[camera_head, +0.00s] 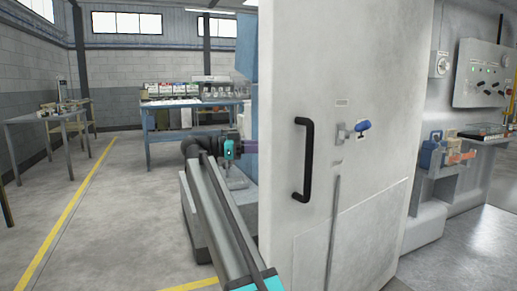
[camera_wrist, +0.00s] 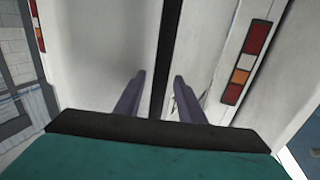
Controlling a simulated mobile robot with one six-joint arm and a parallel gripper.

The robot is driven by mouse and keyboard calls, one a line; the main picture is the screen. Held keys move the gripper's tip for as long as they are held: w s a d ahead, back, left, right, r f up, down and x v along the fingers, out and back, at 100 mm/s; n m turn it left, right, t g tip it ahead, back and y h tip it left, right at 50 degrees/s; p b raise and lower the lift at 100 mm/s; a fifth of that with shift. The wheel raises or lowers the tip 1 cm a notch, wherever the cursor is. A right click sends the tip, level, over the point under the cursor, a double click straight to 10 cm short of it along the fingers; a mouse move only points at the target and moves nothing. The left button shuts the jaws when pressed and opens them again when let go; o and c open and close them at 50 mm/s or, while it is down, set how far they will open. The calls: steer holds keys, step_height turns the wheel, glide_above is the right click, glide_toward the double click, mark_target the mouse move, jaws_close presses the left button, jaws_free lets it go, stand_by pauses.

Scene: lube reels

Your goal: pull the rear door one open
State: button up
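A large white door panel (camera_head: 370,110) stands upright close in front of me in the head view. It carries a black bar handle (camera_head: 304,160) and a latch with a blue knob (camera_head: 362,126). My gripper (camera_head: 250,147) is left of the panel's left edge, which partly hides it, and apart from the handle. In the wrist view my gripper (camera_wrist: 160,80) has its two purple fingers spread, with nothing clearly held between them. Ahead of them are white panels (camera_wrist: 95,50) with a dark vertical strip (camera_wrist: 165,50) between. I cannot tell whether the fingertips touch a panel.
Red, white and orange lamps (camera_wrist: 247,62) line the right white panel in the wrist view. Right of the door are a control box (camera_head: 484,73) and a shelf (camera_head: 478,138). A blue workbench (camera_head: 160,108) stands behind my arm. The floor (camera_head: 110,215) at left is free.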

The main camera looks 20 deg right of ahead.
steer(key=w+a, duration=0.1)
steer(key=a, duration=0.6)
steer(key=shift+w+b, duration=0.2)
steer(key=shift+b, duration=0.15)
stand_by(0.4)
